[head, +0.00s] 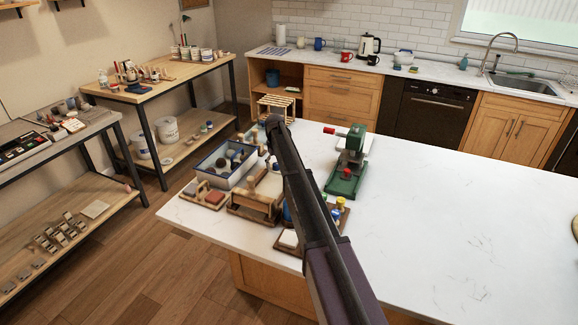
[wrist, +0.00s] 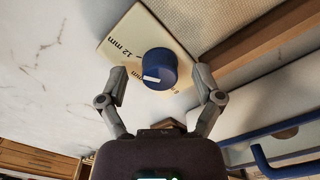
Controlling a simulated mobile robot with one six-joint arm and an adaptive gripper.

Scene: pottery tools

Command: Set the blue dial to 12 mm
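The blue dial (wrist: 163,62) sits on a cream card (wrist: 128,33) in the wrist view. The printed "12 mm" label (wrist: 118,49) is left of and a little above the dial. A second "mm" label (wrist: 130,70) lies below it; its number is not readable. My gripper (wrist: 160,75) is open, one finger on each side of the dial, with visible gaps on both sides. In the head view my arm crosses the counter; I cannot pick out the dial or fingertips there.
Close to my arm on the white counter (head: 455,200) stand a blue-rimmed tray of tools (head: 209,170), wooden holders (head: 250,205) and a green press (head: 345,178). A blue tube (wrist: 265,165) shows at lower right in the wrist view.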

